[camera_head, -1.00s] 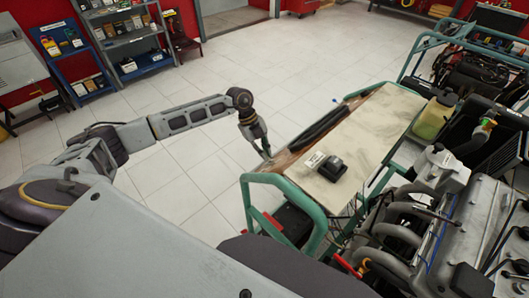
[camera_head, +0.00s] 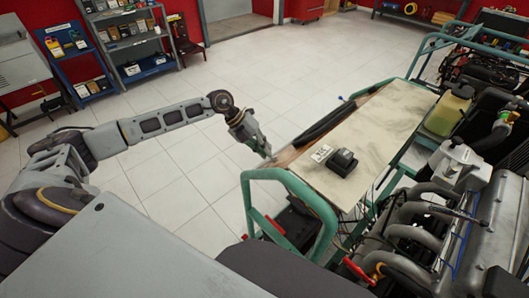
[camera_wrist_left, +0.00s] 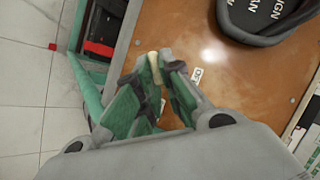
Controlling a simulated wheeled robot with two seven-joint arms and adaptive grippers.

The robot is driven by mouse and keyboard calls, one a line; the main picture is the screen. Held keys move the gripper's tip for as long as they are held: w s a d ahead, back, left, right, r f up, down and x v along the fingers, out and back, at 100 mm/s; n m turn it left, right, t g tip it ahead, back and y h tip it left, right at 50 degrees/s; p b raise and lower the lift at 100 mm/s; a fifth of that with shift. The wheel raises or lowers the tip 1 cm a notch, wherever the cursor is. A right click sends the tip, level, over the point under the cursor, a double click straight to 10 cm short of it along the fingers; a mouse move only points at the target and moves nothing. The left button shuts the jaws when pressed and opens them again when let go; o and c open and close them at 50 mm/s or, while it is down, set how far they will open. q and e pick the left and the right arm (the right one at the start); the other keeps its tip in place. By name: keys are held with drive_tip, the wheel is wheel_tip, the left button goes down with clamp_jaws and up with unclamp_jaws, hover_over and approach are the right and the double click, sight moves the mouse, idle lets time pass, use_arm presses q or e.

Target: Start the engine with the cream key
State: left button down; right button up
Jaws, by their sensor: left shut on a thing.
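My left gripper (camera_head: 269,155) is at the near left corner of the engine trainer's panel, its fingers pointing down and right. In the left wrist view its green-padded fingers (camera_wrist_left: 164,60) are close together, shut on the cream key (camera_wrist_left: 153,68), whose pale end shows between the tips. The fingers are over the edge of a brown panel (camera_wrist_left: 245,85). A small white label (camera_wrist_left: 196,75) with dark letters lies just right of the fingertips. The key's lower end and any switch are hidden by the fingers. My right gripper is not in view.
The engine trainer has a green tube frame (camera_head: 247,205) and a pale top board (camera_head: 385,120) carrying a black device (camera_head: 342,162) and a white card (camera_head: 321,153). The grey engine (camera_head: 480,220) stands at right. Open tiled floor (camera_head: 275,75) lies behind; shelves (camera_head: 135,40) stand at far left.

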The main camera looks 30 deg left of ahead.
use_arm(q)
drive_tip(key=shift+a+f+m+b, duration=0.1)
drive_tip(key=shift+f+m+b, duration=0.1)
drive_tip(key=shift+m+b, duration=0.4)
drive_tip(key=shift+m+h+b, duration=0.5)
drive_tip(key=shift+b, duration=0.2)
drive_tip(key=shift+a, duration=0.1)
drive_tip(key=shift+m+b, duration=0.35)
drive_tip(key=shift+m, duration=0.05)
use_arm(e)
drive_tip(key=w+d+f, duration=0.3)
